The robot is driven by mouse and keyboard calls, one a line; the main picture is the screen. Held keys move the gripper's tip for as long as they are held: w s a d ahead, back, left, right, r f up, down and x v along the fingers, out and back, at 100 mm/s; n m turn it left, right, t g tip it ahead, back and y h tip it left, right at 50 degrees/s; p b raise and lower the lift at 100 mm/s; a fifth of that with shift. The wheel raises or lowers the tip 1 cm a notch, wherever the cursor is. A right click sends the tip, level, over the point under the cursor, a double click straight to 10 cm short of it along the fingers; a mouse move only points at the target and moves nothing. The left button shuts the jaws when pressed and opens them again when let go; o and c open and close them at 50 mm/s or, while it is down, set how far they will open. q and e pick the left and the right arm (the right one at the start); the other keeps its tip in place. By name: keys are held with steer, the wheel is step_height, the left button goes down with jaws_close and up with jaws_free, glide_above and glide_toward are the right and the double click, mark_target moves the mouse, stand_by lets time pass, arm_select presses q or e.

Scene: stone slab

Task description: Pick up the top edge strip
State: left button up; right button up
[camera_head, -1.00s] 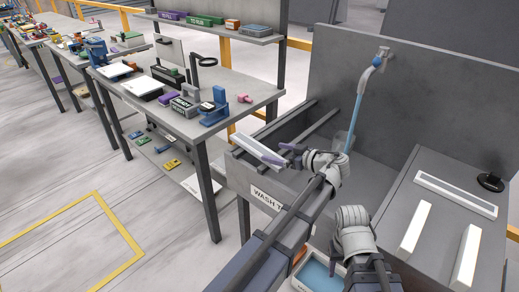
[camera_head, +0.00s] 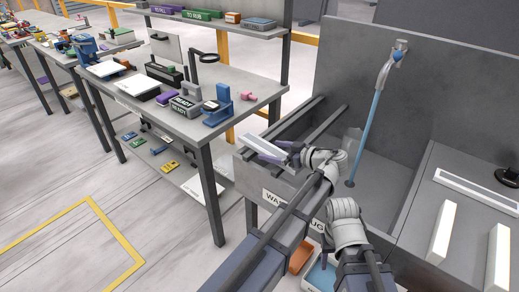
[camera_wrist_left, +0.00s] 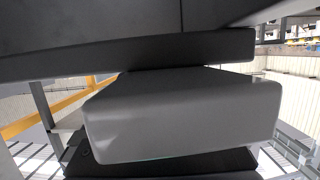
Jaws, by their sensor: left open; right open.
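Two thick white strips, a left one (camera_head: 441,231) and a right one (camera_head: 499,258), lie on the grey surface at the right. A thinner, flat white strip (camera_head: 476,190) lies behind them. I cannot tell which is the top edge strip. My left gripper (camera_head: 286,154) is open over the wash tub's left rim, beside a pale bar (camera_head: 262,150); contact between them is unclear. My right gripper (camera_head: 327,245) is open and low before the tub, left of the strips, its fingers mostly hidden by its wrist. The left wrist view shows mostly close grey surfaces.
The grey tub (camera_head: 245,172) has a tall back panel (camera_head: 430,90) and a blue hose (camera_head: 368,135). A black round stand (camera_head: 508,177) is at the right edge. An orange bin (camera_head: 300,258) and a blue bin (camera_head: 322,274) sit low in front. A workbench (camera_head: 240,95) stands left.

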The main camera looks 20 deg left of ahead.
arm_select(q)
steer(key=shift+w+a+f, duration=0.1)
steer(key=shift+w+a, duration=0.05)
steer(key=shift+a, duration=0.15)
steer(key=shift+d, duration=0.2)
steer(key=shift+c, duration=0.2)
steer(key=shift+a, duration=0.1)
steer(key=c, duration=0.3)
jaws_close()
